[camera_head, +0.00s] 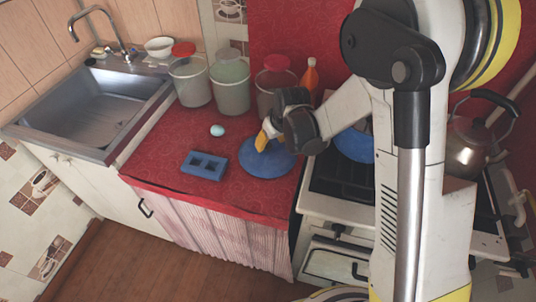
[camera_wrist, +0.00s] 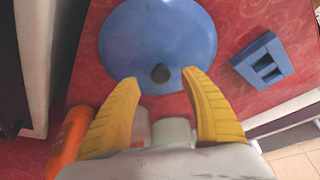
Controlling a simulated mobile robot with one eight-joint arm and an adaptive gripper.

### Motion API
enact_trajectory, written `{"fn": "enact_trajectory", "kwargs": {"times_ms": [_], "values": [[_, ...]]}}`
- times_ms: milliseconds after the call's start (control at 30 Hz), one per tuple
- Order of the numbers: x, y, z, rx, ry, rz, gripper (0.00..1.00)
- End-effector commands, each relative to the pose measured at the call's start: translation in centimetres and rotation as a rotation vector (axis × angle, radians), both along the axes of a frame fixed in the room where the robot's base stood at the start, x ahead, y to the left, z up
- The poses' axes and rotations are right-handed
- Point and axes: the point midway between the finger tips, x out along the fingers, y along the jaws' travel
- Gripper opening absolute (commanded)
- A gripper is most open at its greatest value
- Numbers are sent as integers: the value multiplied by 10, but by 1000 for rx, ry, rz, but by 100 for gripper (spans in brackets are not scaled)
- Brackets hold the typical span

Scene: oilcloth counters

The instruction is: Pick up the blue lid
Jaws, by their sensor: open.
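The blue lid (camera_head: 266,160) is a round, flat disc on the red counter, near the counter's right end beside the stove. I cannot tell the exact height of the fingertips above the lid.
A blue block with openings (camera_head: 205,165) and a pale egg-like object (camera_head: 217,130) lie left of the lid. Several jars, including a green-lidded one (camera_head: 230,85), and an orange bottle (camera_head: 310,76) stand behind. A sink (camera_head: 95,105) is left; a kettle (camera_head: 467,145) is right.

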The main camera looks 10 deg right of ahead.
Motion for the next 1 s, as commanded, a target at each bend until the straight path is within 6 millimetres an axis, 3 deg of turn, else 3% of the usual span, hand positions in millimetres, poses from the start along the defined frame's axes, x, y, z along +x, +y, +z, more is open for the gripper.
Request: {"fn": "enact_trajectory", "kwargs": {"times_ms": [200, 467, 633, 1000], "values": [[12, 7, -35, 0, 0, 0, 53], [13, 7, -36, 0, 0, 0, 52], [13, 7, -36, 0, 0, 0, 0], [13, 7, -35, 0, 0, 0, 0]]}}
